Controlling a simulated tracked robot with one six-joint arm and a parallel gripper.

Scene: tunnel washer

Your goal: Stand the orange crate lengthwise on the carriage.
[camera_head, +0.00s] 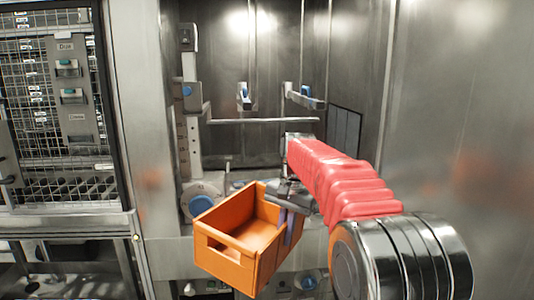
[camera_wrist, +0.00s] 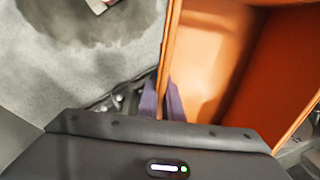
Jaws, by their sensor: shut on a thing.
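The orange crate (camera_head: 231,262) is an open-topped box with a hand slot in its near short side. It hangs in front of the washer opening, roughly upright and slightly tilted. My gripper (camera_head: 289,226) is shut on the crate's right wall, near the rim. In the wrist view the two purple fingers (camera_wrist: 162,103) pinch the thin wall of the crate (camera_wrist: 212,62), and the crate's inside looks empty. The carriage cannot be told apart with certainty; the crate and my arm hide part of the lower machine.
A wire-mesh panel (camera_head: 50,100) stands at the left. A smooth steel wall (camera_head: 460,130) closes the right side.

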